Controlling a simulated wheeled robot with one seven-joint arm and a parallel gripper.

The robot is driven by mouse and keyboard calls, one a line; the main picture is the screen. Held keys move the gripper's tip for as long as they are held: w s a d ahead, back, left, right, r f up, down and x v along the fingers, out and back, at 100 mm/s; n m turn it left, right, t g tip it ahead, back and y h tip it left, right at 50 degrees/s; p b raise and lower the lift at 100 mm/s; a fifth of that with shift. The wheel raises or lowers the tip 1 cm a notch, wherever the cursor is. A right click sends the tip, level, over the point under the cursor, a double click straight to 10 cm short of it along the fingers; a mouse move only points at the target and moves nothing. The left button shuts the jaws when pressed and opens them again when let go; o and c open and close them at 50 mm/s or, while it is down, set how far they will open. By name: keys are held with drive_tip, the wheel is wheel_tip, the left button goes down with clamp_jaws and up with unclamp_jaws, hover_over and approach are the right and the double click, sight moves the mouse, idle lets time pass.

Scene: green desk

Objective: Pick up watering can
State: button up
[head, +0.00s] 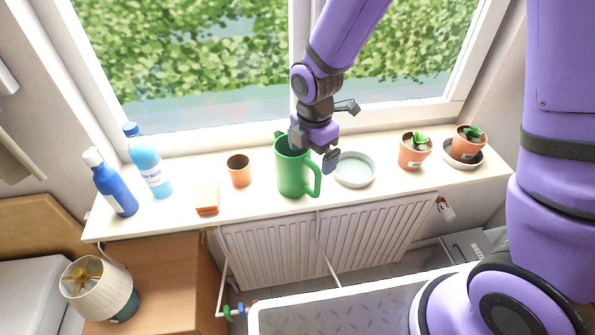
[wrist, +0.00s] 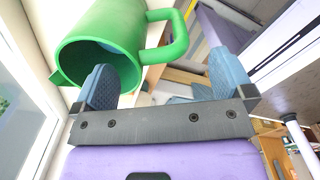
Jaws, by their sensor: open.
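The green watering can (head: 290,172) stands upright on the windowsill near its middle, with its handle on the right side. My gripper (head: 314,153) is over the can's right rim and handle, pointing down. In the wrist view my gripper (wrist: 165,65) is open, with its two blue-grey fingers wide apart. There the can (wrist: 112,25) fills the upper left, its open mouth facing the camera. The left finger overlaps the mouth's edge, and the handle (wrist: 178,38) lies in the gap between the fingers, beyond their tips. I cannot tell whether any finger touches the can.
A grey saucer (head: 355,169) is right of the can, and a small brown pot (head: 239,170) is left of it. Two potted plants (head: 414,151) (head: 466,144) stand at the right. Two blue bottles (head: 115,190) (head: 151,170) and an orange block (head: 207,196) are at the left. The window is close behind.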

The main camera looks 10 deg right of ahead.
sight(298, 170)
drive_tip(key=shift+s+f, duration=0.1)
drive_tip(key=shift+f, duration=2.85)
drive_tip(key=c, duration=1.4)
